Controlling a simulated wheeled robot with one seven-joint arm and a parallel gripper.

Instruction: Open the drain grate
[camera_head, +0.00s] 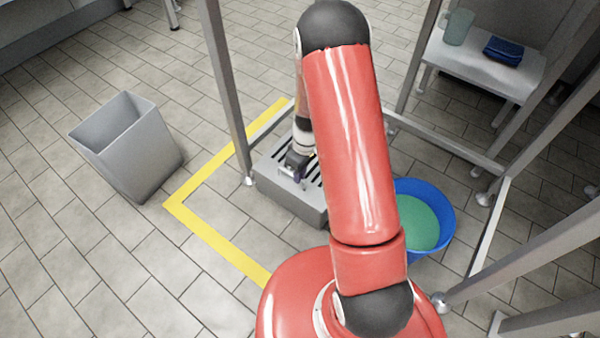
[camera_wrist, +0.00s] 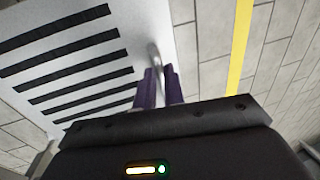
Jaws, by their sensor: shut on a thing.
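The drain grate (camera_head: 271,166) is a light grey lid with dark slots on top of a low grey box (camera_head: 290,201) on the floor. It fills the upper left of the wrist view (camera_wrist: 133,28). A thin, pale curved handle (camera_wrist: 153,57) stands near the grate's edge. My gripper (camera_head: 300,177) is at the near right part of the grate. In the wrist view its two purple fingers (camera_wrist: 160,75) are shut on the handle. My red arm hides the right side of the box. I cannot tell whether the grate is raised at all.
A blue tub (camera_head: 425,195) with green contents stands right of the box, partly behind my arm. Metal frame posts (camera_head: 224,90) surround the area. A grey bin (camera_head: 130,150) stands left, outside the yellow floor line (camera_head: 215,238). A white bench (camera_head: 480,65) stands at upper right.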

